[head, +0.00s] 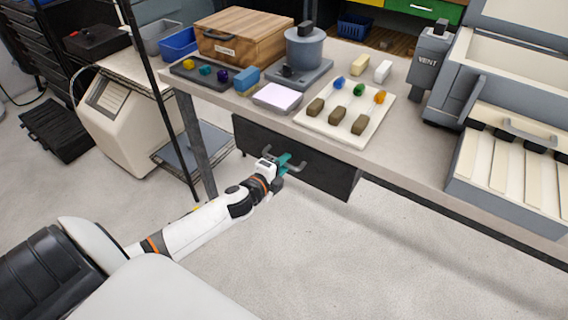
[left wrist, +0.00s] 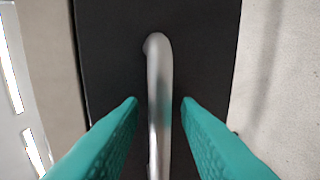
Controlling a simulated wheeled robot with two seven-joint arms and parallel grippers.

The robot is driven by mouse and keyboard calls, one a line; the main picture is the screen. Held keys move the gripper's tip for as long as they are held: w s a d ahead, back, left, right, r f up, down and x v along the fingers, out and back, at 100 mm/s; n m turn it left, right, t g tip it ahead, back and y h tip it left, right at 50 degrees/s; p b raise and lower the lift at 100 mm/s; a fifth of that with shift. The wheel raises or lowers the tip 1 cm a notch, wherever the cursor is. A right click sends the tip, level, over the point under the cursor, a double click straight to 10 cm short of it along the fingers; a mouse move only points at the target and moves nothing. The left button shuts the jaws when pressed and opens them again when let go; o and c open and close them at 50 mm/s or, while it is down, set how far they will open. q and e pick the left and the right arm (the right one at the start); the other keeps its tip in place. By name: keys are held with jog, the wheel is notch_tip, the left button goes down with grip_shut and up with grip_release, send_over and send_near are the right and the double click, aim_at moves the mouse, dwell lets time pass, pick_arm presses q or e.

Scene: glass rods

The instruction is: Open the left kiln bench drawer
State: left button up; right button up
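The left kiln bench drawer (head: 325,178) has a dark front and sits under the bench top; it looks closed, though I cannot be sure. A grey bar handle (head: 298,166) runs across its front. My left gripper (head: 287,162) is at the handle, with its teal fingers toward the drawer front. In the left wrist view the handle (left wrist: 159,100) lies between the two teal fingers (left wrist: 160,108), with a gap on each side. The fingers are apart and not touching the bar. The drawer front (left wrist: 110,60) fills the middle behind it. My right gripper is not in view.
The bench top (head: 415,140) above holds a cream tray (head: 350,128) of glass pieces, a grey pot (head: 305,50) and a wooden box (head: 245,35). A bench leg (head: 197,140) stands left of the drawer. The floor (head: 330,260) in front is clear.

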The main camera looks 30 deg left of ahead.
pick_arm(q)
jog(key=shift+w+f, duration=0.1)
jog(key=shift+w, duration=0.25)
jog(key=shift+c, duration=0.5)
grip_shut()
